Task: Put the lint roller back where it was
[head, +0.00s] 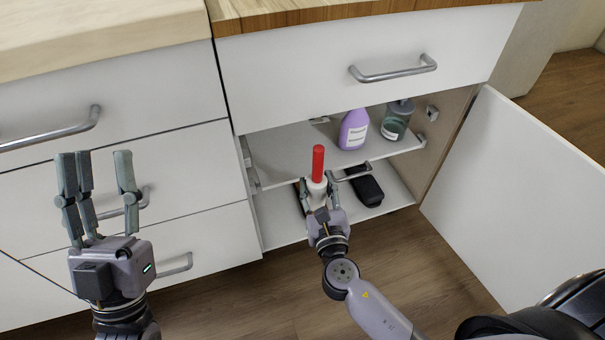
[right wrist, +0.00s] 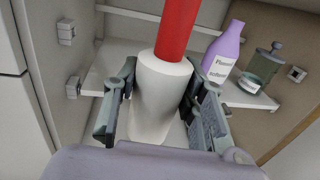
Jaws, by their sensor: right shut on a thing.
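The lint roller has a red handle (head: 318,163) and a white roll (head: 317,189). It stands roughly upright in my right gripper (head: 320,200), in front of the open cabinet. In the right wrist view the fingers of the right gripper (right wrist: 160,110) close on both sides of the white roll (right wrist: 160,95), and the red handle (right wrist: 178,28) points up. My left gripper (head: 100,185) is open and empty, fingers up, in front of the left drawers.
The cabinet's upper shelf (head: 285,160) holds a purple bottle (head: 354,130) and a green bottle (head: 397,120) at the right. A black object (head: 367,188) lies on the cabinet floor (head: 275,220). The open door (head: 520,190) stands at right. The shelf's left part is clear.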

